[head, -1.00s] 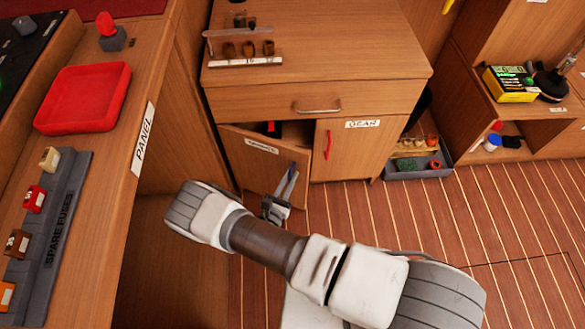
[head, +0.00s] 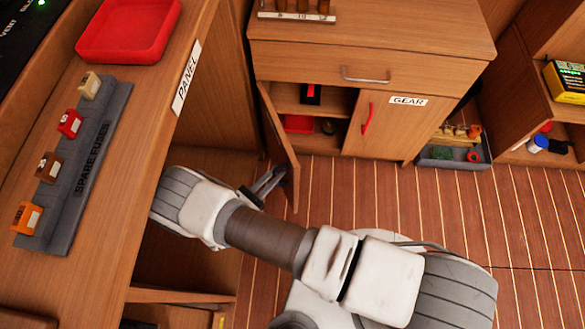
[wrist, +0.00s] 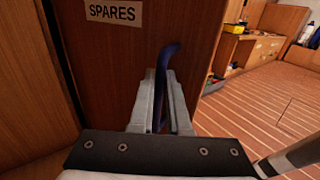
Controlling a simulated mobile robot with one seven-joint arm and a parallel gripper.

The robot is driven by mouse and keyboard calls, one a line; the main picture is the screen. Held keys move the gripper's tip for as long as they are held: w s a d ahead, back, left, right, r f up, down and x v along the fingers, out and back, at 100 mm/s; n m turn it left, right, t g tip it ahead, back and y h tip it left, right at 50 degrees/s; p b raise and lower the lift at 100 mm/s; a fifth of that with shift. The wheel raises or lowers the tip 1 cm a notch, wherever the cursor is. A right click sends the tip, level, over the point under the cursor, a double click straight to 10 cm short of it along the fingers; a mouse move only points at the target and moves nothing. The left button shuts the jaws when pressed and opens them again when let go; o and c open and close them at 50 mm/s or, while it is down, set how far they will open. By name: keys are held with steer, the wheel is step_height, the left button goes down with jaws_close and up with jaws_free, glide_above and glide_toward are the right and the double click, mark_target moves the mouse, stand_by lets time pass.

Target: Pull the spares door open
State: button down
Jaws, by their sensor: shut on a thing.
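The spares door (head: 279,143) is the left wooden door of the low cabinet. In the head view it stands wide open, swung out to the left, and the cabinet interior shows. In the wrist view the spares door (wrist: 185,30) fills the middle, with its SPARES label (wrist: 114,11) at the upper left. A dark blue handle (wrist: 168,54) curves up from between my fingers. My gripper (wrist: 161,88) is shut on this handle, close to the door face. In the head view my gripper (head: 268,184) is at the door's outer side, and its fingertips are partly hidden.
Inside the cabinet are a red tray (head: 298,124) and a small black-and-red item (head: 311,94). The GEAR door (head: 387,126) is closed beside it. The panel counter (head: 150,120) stands at left. Striped floor (head: 400,200) lies clear ahead. A grey bin (head: 452,156) sits right of the cabinet.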

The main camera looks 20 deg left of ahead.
steer(key=s+a+m+g+h, duration=0.2)
steer(key=a+h, duration=0.1)
steer(key=a, duration=0.6)
steer(key=shift+s+m+h, duration=0.4)
steer(key=shift+a, duration=0.15)
steer(key=c, duration=1)
jaws_free()
steer(key=shift+o, duration=0.6)
steer(key=shift+s, duration=0.15)
steer(key=shift+d, duration=0.2)
